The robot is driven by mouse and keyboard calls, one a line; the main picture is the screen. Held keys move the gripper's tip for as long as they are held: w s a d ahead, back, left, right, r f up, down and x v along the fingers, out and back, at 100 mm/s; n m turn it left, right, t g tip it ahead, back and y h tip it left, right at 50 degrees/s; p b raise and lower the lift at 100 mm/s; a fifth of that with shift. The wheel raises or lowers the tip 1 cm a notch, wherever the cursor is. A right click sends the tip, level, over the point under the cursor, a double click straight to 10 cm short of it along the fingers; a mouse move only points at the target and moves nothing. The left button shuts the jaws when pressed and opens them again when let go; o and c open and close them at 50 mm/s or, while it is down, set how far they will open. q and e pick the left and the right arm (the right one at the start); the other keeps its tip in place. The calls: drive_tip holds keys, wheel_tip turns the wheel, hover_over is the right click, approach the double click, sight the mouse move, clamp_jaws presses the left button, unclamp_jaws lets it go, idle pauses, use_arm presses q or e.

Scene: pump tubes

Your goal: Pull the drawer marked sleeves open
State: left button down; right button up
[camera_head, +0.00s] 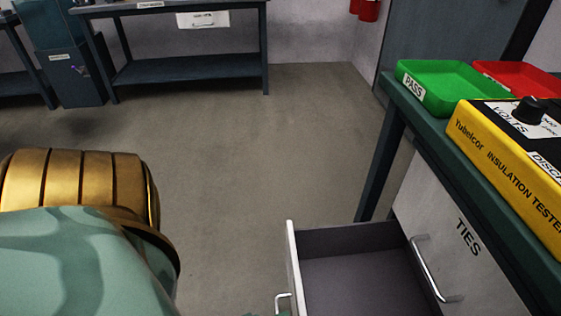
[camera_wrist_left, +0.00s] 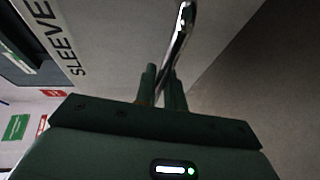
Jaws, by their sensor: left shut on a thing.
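The sleeves drawer stands pulled out from the bench at the lower right of the head view, its front panel (camera_head: 293,262) edge-on and its grey inside (camera_head: 350,275) empty where it shows. In the left wrist view its pale front (camera_wrist_left: 125,35) carries the partly cut-off lettering SLEEVE. My left gripper (camera_wrist_left: 163,78) has its two green fingers shut around the metal bar handle (camera_wrist_left: 184,22). The handle also shows at the bottom edge of the head view (camera_head: 283,298); most of my left gripper is below that picture. My right gripper is not in view.
The closed drawer marked TIES (camera_head: 450,225), with its bar handle (camera_head: 432,270), is beside the open one. On the bench stand a green PASS tray (camera_head: 447,85), a red tray (camera_head: 520,75) and a yellow tester (camera_head: 495,145). The floor (camera_head: 260,150) left of the drawer is clear.

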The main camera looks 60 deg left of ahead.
use_arm(q)
drive_tip(key=shift+s, duration=0.1)
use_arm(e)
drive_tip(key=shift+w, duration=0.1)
use_arm(q)
drive_tip(key=c, duration=1.5)
unclamp_jaws()
